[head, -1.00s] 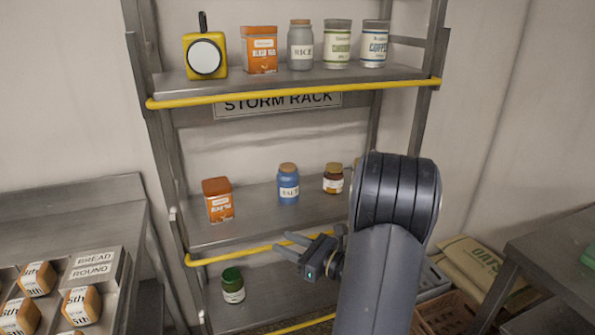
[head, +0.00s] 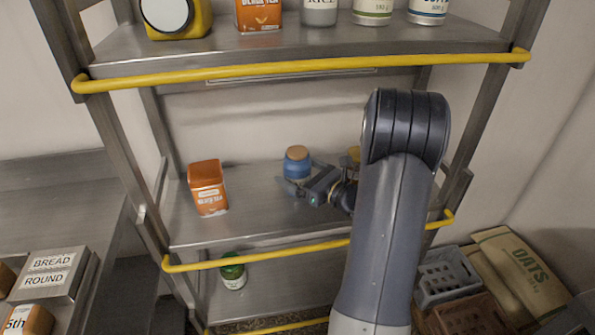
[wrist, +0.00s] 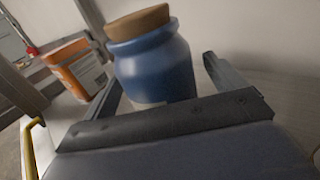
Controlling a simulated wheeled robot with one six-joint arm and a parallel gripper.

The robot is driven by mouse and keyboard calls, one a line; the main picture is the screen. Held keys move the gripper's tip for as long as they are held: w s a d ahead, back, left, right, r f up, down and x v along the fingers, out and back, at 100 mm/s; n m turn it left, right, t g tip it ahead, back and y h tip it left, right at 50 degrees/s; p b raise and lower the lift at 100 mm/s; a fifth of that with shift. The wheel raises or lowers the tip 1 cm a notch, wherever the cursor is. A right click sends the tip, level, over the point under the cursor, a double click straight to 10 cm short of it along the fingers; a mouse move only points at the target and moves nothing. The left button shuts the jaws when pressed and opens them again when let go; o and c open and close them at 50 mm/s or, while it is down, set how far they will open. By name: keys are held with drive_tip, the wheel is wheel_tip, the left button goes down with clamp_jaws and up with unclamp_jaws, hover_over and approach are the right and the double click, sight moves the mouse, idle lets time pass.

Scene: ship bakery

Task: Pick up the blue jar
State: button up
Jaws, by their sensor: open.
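The blue jar (head: 297,163) with a cork lid stands upright on the middle shelf (head: 262,222) in the head view. My gripper (head: 300,180) is at the jar, at shelf height, its lower part hiding some of the jar. In the wrist view the blue jar (wrist: 155,66) stands between the two open fingers of my gripper (wrist: 160,82), one on each side. Its base is hidden behind the gripper body. I cannot tell whether either finger touches it.
An orange tin (head: 208,187) stands left of the jar. A yellow rail (head: 250,258) runs along the shelf front. The top shelf (head: 300,52) is above.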

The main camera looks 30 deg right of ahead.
drive_tip(key=shift+x, duration=1.2)
drive_tip(key=shift+r, duration=0.1)
drive_tip(key=c, duration=1.5)
